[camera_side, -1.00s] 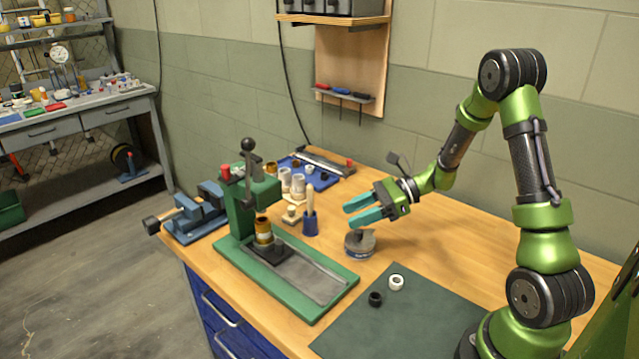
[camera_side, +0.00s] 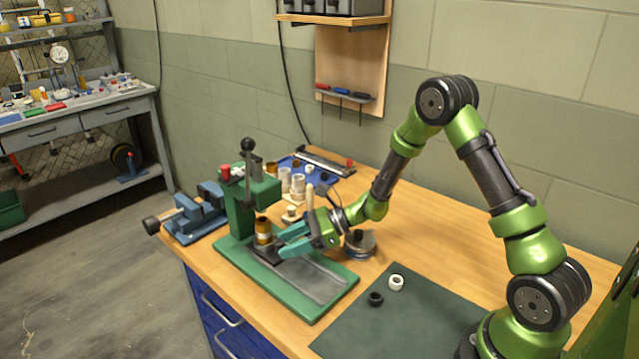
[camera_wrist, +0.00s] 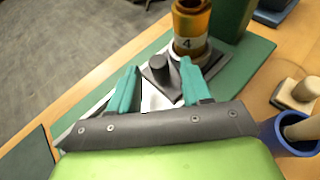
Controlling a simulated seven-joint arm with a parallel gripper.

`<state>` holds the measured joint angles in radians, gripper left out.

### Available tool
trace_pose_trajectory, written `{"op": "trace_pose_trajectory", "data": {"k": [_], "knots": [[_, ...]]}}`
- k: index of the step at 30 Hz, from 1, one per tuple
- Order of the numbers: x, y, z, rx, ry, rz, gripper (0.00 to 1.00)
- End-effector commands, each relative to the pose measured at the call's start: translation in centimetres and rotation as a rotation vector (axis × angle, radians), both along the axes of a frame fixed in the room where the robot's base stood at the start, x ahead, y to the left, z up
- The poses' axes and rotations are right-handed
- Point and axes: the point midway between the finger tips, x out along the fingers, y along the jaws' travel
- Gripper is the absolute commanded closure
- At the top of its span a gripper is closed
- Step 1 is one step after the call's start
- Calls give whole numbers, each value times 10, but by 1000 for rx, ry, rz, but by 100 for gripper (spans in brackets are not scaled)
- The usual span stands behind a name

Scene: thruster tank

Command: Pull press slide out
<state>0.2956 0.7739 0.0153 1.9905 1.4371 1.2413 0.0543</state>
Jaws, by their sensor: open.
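The green press (camera_side: 240,215) stands at the left of the bench. Its dark slide (camera_side: 262,256) sits at the column end of the metal track (camera_side: 312,281). A brass cylinder marked 4 (camera_wrist: 190,28) stands on the slide. In the wrist view the slide (camera_wrist: 184,70) carries an upright dark knob (camera_wrist: 160,66). My gripper (camera_side: 281,243) is open and low at the slide, its teal fingers reaching left. In the wrist view my gripper (camera_wrist: 159,68) has a fingertip on each side of the knob, with visible gaps. The knob is hidden in the side view.
A black ring (camera_side: 375,299) and white ring (camera_side: 396,282) lie on the dark mat.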

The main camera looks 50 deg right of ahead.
Motion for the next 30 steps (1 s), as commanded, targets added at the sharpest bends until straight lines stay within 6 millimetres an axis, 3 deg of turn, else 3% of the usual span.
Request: {"op": "trace_pose_trajectory", "data": {"k": [9, 19, 27, 30], "knots": [[1, 2, -1, 0, 0, 0, 52], [1, 2, -1, 0, 0, 0, 100], [0, 1, -1, 0, 1, 0, 100], [-8, 1, -1, 1, 3, -1, 100]]}}
